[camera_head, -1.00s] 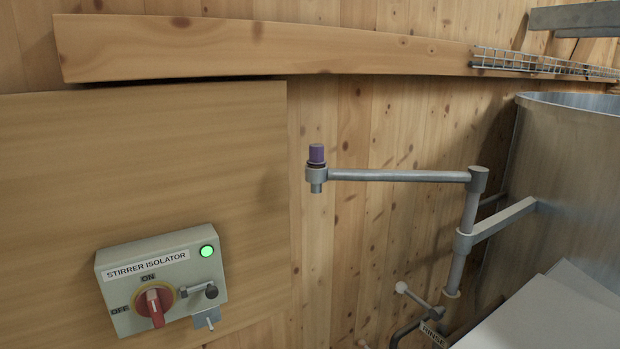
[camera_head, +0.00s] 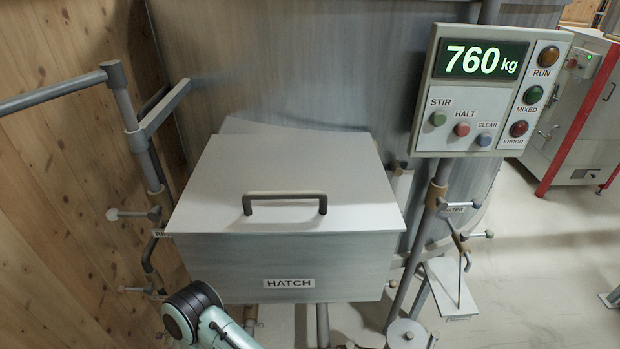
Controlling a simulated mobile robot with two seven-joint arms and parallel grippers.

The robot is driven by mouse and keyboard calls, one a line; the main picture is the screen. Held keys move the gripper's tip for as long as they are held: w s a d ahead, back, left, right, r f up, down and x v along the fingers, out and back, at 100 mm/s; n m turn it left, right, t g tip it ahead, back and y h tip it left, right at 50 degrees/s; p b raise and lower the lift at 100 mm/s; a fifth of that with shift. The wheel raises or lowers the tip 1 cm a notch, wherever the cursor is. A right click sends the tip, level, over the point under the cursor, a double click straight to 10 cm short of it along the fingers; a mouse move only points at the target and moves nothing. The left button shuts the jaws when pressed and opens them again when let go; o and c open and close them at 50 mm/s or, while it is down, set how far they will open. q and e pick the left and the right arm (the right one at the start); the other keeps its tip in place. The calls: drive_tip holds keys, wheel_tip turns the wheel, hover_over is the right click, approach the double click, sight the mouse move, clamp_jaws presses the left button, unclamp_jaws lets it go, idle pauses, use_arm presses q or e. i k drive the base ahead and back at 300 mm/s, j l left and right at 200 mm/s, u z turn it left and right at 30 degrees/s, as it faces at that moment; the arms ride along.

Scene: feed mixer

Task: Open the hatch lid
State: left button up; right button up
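The hatch lid (camera_head: 300,175) is a flat grey metal panel on top of a box-shaped hatch (camera_head: 220,270) on the front of the large mixer tank. The lid lies shut on the box. A dark bar handle (camera_head: 285,196) stands on the lid near its front edge. The hatch front carries a label reading HATCH. A pale green and black arm link of mine shows at the lower left, in front of and below the hatch. Neither gripper is in view.
A control panel (camera_head: 488,92) reading 760 kg stands on a post to the right. A grey pipe arm (camera_head: 50,92) reaches in at the left along the wooden wall (camera_head: 40,180). Valve levers flank the hatch on both sides.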

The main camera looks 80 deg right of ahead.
sight(323, 183)
drive_tip(key=z, duration=2.6)
